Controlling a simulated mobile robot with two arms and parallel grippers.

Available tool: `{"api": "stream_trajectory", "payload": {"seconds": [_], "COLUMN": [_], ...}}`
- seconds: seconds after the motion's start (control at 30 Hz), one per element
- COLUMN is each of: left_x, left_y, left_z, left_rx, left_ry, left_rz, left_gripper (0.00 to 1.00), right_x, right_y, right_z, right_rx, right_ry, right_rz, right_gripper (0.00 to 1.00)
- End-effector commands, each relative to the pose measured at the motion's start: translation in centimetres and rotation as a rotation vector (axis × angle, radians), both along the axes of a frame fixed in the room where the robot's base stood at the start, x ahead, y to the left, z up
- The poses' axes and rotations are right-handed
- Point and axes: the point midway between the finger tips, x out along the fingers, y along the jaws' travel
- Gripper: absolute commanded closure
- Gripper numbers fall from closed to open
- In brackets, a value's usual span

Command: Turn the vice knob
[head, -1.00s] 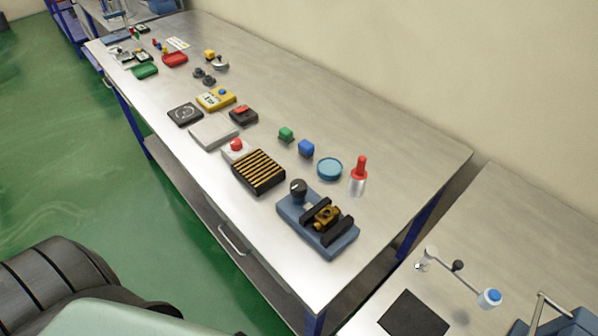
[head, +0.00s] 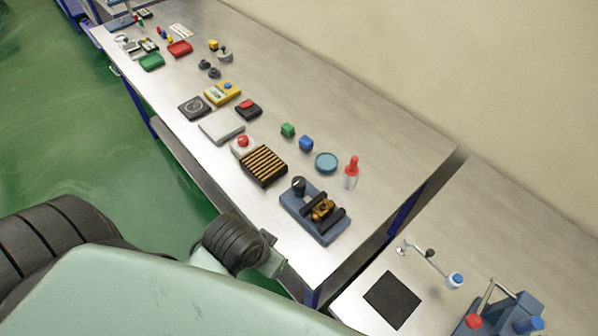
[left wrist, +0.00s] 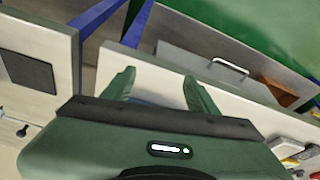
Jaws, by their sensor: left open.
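The vice (head: 333,235) stands near the front right end of the long steel bench, with a blue base and two black jaws. A brass-coloured part (head: 322,209) sits between the jaws. The black vice knob (head: 299,185) stands upright at the base's upper left end. My left gripper (head: 270,256) is at the bench's front edge, below and left of the vice and apart from the knob. In the left wrist view my left gripper (left wrist: 158,74) has its fingers spread with nothing seen held between them. I cannot make out the knob there. My right gripper is out of view.
A black-and-yellow striped block (head: 263,167) and a red button (head: 243,141) stand left of the vice. A red-topped bottle (head: 351,172) and a blue round lid (head: 326,162) are behind it. A second bench (head: 480,200) lies right, across a gap.

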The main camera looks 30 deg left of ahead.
Motion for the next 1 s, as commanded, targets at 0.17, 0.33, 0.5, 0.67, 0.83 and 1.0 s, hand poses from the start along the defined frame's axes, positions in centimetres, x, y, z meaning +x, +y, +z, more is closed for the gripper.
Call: {"api": "stream_trajectory", "payload": {"seconds": [0.17,0.33,0.5,0.67,0.83,1.0], "left_x": [2.5,5.1,8.6,13.4,18.5,21.1], "left_y": [-0.8,-1.3,-1.3,-0.1,2.3,4.2], "left_z": [0.9,0.4,0.3,1.5,4.4,7.1], "left_rx": [-0.063,-0.112,-0.153,-0.175,-0.175,-0.168], "left_ry": [0.028,0.069,0.123,0.189,0.243,0.266], "left_rz": [0.118,0.245,0.417,0.682,1.032,1.273], "left_gripper": [0.42,0.42,0.42,0.42,0.42,0.42], "right_x": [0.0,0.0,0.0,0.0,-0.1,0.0], "right_y": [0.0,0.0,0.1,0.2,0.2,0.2], "right_z": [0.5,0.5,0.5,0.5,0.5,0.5], "right_rx": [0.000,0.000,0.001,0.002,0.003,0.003], "right_ry": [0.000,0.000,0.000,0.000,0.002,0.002], "right_rz": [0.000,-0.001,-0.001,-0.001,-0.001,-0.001], "right_gripper": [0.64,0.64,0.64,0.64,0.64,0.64]}}
